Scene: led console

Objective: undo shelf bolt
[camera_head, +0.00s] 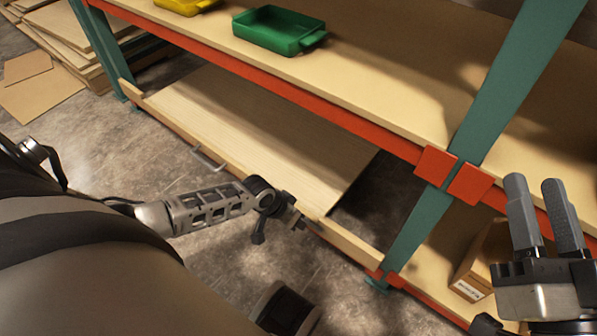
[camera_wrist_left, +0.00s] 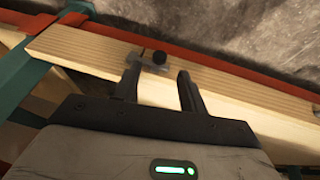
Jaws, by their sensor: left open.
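The shelf bolt (camera_wrist_left: 148,63), a small metal fitting with a dark round knob, sits on the edge of the wooden shelf plank (camera_wrist_left: 95,50) in the left wrist view. My left gripper (camera_wrist_left: 158,77) is open, its two dark fingertips pointing at the plank just short of the bolt, the left tip close to it. I cannot tell if they touch. In the head view my left arm reaches to the front edge of the lower shelf board (camera_head: 250,125), and its wrist hides much of the bolt area. My right gripper (camera_head: 534,186) is open and empty at the right.
A teal post (camera_head: 424,215) and an orange beam (camera_head: 330,125) frame the shelf. A metal handle (camera_head: 208,158) is on the lower board's front edge. A green tray (camera_head: 275,32) and a yellow tray (camera_head: 185,5) stand above. A cardboard box (camera_head: 480,265) is low right.

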